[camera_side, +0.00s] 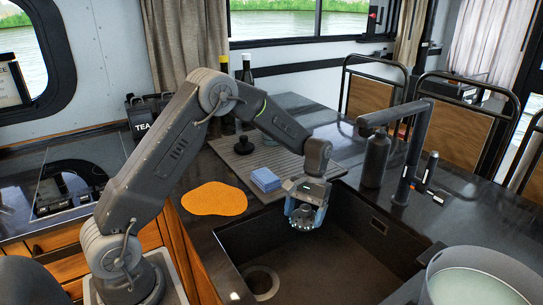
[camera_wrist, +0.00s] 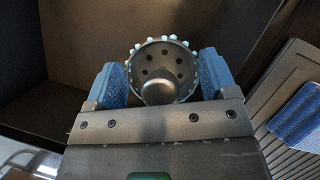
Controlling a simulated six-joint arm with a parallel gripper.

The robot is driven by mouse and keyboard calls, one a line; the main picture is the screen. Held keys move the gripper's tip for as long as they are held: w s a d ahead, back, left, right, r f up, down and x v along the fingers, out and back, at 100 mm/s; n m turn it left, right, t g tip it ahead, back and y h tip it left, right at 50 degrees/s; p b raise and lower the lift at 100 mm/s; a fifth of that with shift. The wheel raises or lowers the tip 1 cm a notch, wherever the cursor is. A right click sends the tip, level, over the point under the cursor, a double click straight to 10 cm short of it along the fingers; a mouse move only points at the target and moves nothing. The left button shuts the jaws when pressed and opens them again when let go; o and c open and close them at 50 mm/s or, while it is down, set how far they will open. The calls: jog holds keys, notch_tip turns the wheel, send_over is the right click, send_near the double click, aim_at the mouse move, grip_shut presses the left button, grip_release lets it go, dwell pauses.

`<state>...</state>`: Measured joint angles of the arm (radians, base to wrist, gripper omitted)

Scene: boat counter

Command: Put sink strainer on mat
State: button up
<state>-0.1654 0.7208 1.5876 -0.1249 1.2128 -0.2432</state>
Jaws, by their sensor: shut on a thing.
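The sink strainer (camera_wrist: 163,67) is a round metal cup with holes, a central knob and pale bumps around its rim. My gripper (camera_side: 306,207) is shut on it, with one blue finger pad on each side in the wrist view. In the side view the strainer (camera_side: 303,218) hangs below the fingers, over the dark sink near its back edge. The mat (camera_side: 215,198) is a flat orange shape with a wavy outline on the dark counter, left of the gripper and sink. Nothing lies on the mat.
The dark sink (camera_side: 330,262) has a drain hole (camera_side: 262,281) at its lower left. A blue sponge (camera_side: 265,180) lies on the ribbed drainboard (camera_side: 240,160) behind the mat. A black tap (camera_side: 408,150) and dark bottle (camera_side: 375,160) stand right. A large pot (camera_side: 480,280) is at front right.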

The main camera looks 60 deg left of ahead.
jog(key=w+a+r+n+t+h, duration=0.2)
jog(key=w+a+r+n+t, duration=0.1)
jog(key=w+a+r+n, duration=0.5)
jog(key=s+a+r+n+t+y, duration=0.1)
jog(key=s+a+r+n+t, duration=0.2)
jog(key=a+n, duration=0.5)
jog(key=a+r+n+t+y, duration=0.15)
jog(key=a+r+n, duration=0.25)
jog(key=a+n, duration=0.45)
jog(key=shift+t+h, duration=0.25)
jog(key=shift+h, duration=0.1)
jog(key=w+d+f, duration=0.4)
jog(key=w+d, duration=0.1)
jog(key=w+d+f, duration=0.2)
jog(key=w, duration=0.1)
jog(key=shift+w+d+f, duration=0.1)
jog(key=shift+d, duration=0.15)
jog(key=shift+f, duration=2)
jog(key=shift+f, duration=0.1)
